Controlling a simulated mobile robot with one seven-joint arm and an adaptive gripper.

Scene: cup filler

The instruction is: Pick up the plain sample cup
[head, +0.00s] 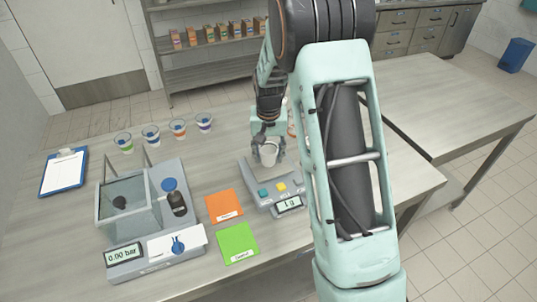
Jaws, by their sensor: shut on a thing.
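The plain sample cup (268,157) is whitish with no coloured band and looks upright. My gripper (266,145) is shut on it from above, with fingers at its sides. The cup is at the grey scale (258,184), over its rear part. I cannot tell whether its base touches the scale. The scale's display (289,204) appears to read 1 g. My arm hides the area right of the scale.
Several cups with coloured bands, one green (124,143), stand at the back left. A filler machine (124,206) reading 0.00 bar, a clipboard (64,172), an orange mat (224,206) and a green mat (238,243) occupy the table. Bare tabletop lies between the cups and scale.

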